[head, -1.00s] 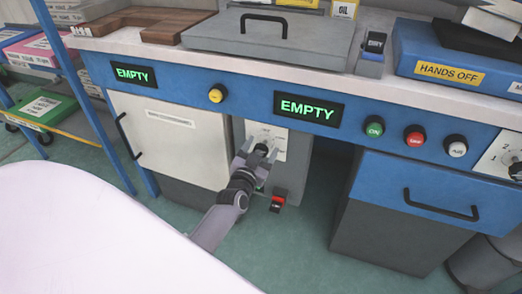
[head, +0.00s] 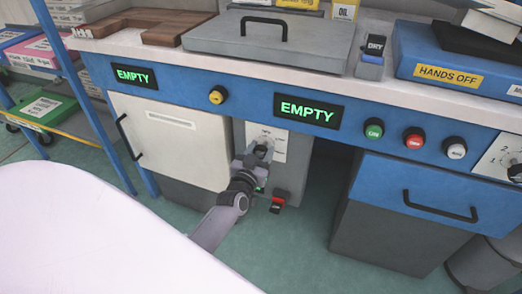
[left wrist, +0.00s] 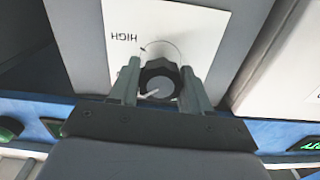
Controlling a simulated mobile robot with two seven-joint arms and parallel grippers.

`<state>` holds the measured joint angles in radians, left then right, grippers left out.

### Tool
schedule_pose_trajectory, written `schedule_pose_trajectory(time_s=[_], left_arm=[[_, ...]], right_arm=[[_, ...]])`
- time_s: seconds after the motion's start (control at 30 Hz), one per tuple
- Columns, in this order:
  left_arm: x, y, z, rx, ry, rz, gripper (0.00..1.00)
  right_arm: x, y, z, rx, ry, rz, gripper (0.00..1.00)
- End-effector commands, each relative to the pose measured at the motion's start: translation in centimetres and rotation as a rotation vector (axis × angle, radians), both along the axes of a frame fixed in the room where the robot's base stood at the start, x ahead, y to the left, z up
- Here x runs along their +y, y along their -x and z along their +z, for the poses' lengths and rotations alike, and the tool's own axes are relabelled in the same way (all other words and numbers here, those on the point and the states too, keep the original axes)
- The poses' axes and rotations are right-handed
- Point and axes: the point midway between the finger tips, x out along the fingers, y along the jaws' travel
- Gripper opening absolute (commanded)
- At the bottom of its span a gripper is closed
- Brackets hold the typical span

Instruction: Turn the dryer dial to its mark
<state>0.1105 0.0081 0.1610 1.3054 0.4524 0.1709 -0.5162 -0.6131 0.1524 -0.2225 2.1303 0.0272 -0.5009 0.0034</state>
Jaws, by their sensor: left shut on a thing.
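The dryer dial (head: 262,151) is a dark round knob on a white plate (head: 279,147), on the grey unit under the counter. In the left wrist view the dial (left wrist: 160,78) is black and ridged, with a pale pointer line toward the lower left of that picture. The plate (left wrist: 170,22) carries the word HIGH, upside down there, a thin arc and a small dark tick near the dial's upper left. My left gripper (head: 257,161) is shut on the dial, one finger on each side. My right gripper is not in view.
A red switch (head: 278,202) sits just below and right of the dial. A white cabinet door (head: 165,135) is on the left and a blue drawer (head: 430,190) on the right. Several buttons and two green EMPTY displays (head: 307,111) line the blue panel above.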

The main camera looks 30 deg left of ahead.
Motion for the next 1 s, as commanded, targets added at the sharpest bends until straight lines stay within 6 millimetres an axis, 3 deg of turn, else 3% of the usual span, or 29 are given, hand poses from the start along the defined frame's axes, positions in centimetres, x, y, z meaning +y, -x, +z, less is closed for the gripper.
schedule_pose_trajectory(time_s=[0.6, 1.0], left_arm=[[0.3, -0.04, 0.34, -0.142, 0.549, 0.001, 0.17], [0.43, -0.03, 0.33, -0.199, 0.777, 0.002, 0.17]], right_arm=[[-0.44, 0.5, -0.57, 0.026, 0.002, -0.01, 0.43], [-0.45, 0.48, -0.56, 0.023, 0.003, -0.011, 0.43]])
